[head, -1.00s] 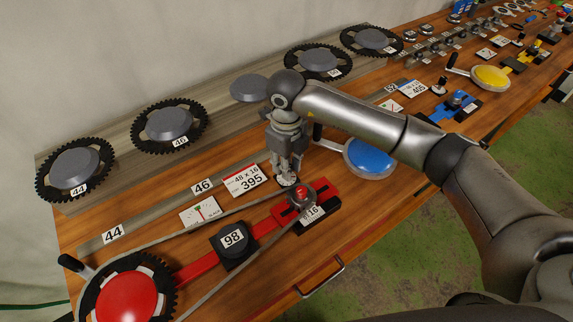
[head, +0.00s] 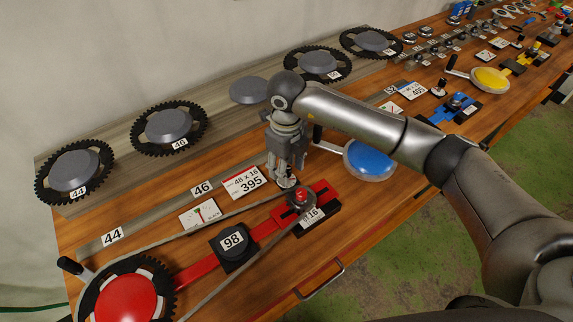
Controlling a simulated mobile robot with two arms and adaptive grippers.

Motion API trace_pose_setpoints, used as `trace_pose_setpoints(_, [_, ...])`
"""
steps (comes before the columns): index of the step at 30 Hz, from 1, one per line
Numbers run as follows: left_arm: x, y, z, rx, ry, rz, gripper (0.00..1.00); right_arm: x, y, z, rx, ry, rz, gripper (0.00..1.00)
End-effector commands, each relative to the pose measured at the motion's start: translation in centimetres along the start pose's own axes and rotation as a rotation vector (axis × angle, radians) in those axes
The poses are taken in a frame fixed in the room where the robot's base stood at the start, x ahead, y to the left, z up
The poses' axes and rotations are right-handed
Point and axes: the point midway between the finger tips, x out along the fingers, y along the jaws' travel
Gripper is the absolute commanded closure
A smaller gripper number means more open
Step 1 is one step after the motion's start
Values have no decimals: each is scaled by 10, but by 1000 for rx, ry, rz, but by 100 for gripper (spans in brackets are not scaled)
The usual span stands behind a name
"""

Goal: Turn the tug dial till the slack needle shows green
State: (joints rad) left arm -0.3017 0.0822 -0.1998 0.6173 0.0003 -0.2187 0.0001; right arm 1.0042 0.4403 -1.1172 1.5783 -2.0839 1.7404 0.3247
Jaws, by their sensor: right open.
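The slack gauge (head: 200,215) is a small white card with a thin needle, left of the "48 x 16 / 395" card. Its coloured marks are too small to tell which one the needle shows. The tug dial (head: 286,183) is a small round knob on a pale base just behind the red small-sprocket block (head: 301,200). My right gripper (head: 286,177) points down over it with open fingers at the knob, which they partly hide. I cannot tell whether they touch it. My left gripper is not in view.
A chain runs from the red crank sprocket (head: 125,298) to the small sprocket. The black "98" box (head: 233,242) sits between the chain runs. Toothed rings (head: 169,126) lie along the back board.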

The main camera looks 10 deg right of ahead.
Motion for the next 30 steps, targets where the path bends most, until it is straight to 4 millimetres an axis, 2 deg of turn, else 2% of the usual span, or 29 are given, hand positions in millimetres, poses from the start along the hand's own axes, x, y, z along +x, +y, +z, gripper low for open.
trace_pose_setpoints(5, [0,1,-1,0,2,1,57,-23,-1,1,-2,-5,-2,56])
trace_pose_setpoints(12, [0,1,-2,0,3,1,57,-75,-1,1,-1,-5,-3,56])
trace_pose_setpoints(18, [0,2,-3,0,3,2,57,-107,-1,1,0,-3,-2,56])
trace_pose_setpoints(23, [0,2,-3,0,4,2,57,-118,0,0,1,-1,-1,56])
trace_pose_setpoints(30, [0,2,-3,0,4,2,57,-119,0,0,1,-1,-1,56])
